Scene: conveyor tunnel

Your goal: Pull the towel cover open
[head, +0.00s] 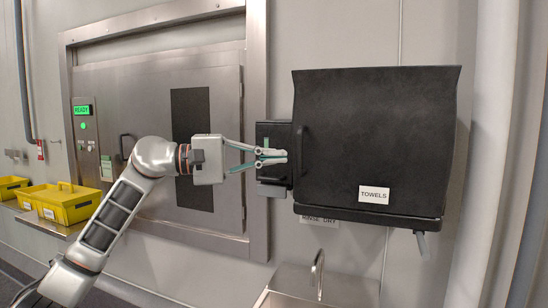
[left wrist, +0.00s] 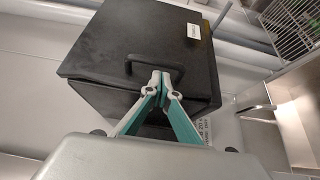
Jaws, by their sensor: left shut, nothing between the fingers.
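The black towel cover (head: 380,135) carries a white TOWELS label (head: 373,195) and has a dark bar handle (head: 301,152) near its left edge. The cover looks closed or nearly so; I cannot tell whether there is a small gap. In the left wrist view the cover (left wrist: 135,35) fills the upper middle, with the handle (left wrist: 150,66) just ahead of the fingertips. My left gripper (head: 284,157) is shut and empty, its tips beside the handle; the left wrist view also shows the closed fingertips (left wrist: 160,76). Contact with the handle is unclear. My right gripper is not in view.
A smaller dark box (head: 272,135) is on the wall behind my left fingers. A sink with a faucet (head: 318,268) is below. A steel door (head: 150,90) with a green-lit panel (head: 83,110) and yellow bins (head: 68,204) stand left. A pipe (head: 497,130) runs at right.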

